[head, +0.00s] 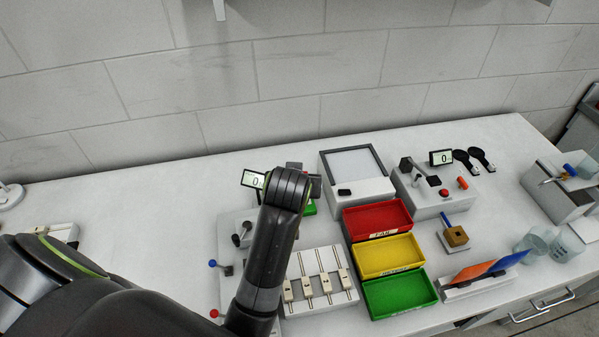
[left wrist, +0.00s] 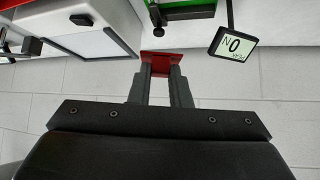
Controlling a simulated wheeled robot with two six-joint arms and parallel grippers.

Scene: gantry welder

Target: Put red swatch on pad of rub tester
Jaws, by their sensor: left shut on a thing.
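My left gripper (left wrist: 161,72) is shut on the red swatch (left wrist: 155,55), a small flat red piece at its fingertips in the left wrist view. In the head view my arm's dark wrist hides most of the gripper and swatch. A machine with a display (head: 253,179) reading 0 stands behind and left of my wrist; the display also shows in the left wrist view (left wrist: 235,43). Another machine with a display (head: 440,157), levers and a red button stands right of centre. I cannot tell which is the rub tester, and no pad is clearly visible. My right gripper is not in view.
Red (head: 376,219), yellow (head: 388,256) and green (head: 400,295) trays stand in the middle. A light box (head: 355,167) is behind them. A rack (head: 480,288) holds orange and blue swatches at right. A clamp board (head: 321,280) lies left of the trays.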

